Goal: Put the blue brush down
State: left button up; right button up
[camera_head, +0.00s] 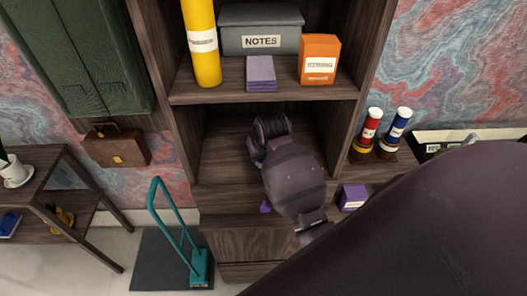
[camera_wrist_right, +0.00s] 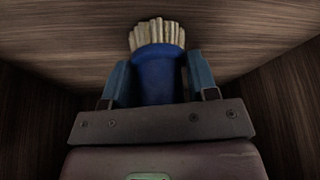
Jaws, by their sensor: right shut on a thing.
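The blue brush (camera_wrist_right: 158,72) shows in the right wrist view, with its pale bristles (camera_wrist_right: 157,34) pointing away from my wrist. My right gripper (camera_wrist_right: 160,85) is shut on it, one finger on each side of the blue body. Wooden surfaces surround it, and I cannot tell whether the bristles touch the wood. In the head view, my right arm reaches into the lower open compartment (camera_head: 222,150) of the dark wooden shelf, and the arm hides the brush. My left gripper is not in view.
The shelf above holds a yellow tube (camera_head: 204,50), a NOTES box (camera_head: 260,32), a lavender stack (camera_head: 261,75) and an orange box (camera_head: 319,60). A purple box (camera_head: 352,196) stands right of my arm, near red (camera_head: 369,128) and blue (camera_head: 396,128) cylinders. A teal trolley (camera_head: 197,265) stands lower left.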

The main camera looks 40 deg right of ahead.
jog(key=shift+f, duration=0.15)
jog(key=o, duration=1)
jog(key=shift+r, duration=0.45)
jog(key=shift+v, duration=1.2)
pick_arm(q)
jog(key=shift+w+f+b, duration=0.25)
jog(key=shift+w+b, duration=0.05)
jog(key=shift+b, duration=0.4)
pick_arm(e)
jog(key=s+a, duration=0.3)
jog(key=s, duration=0.8)
jog(key=shift+s+a, duration=0.25)
jog(key=shift+s, duration=0.1)
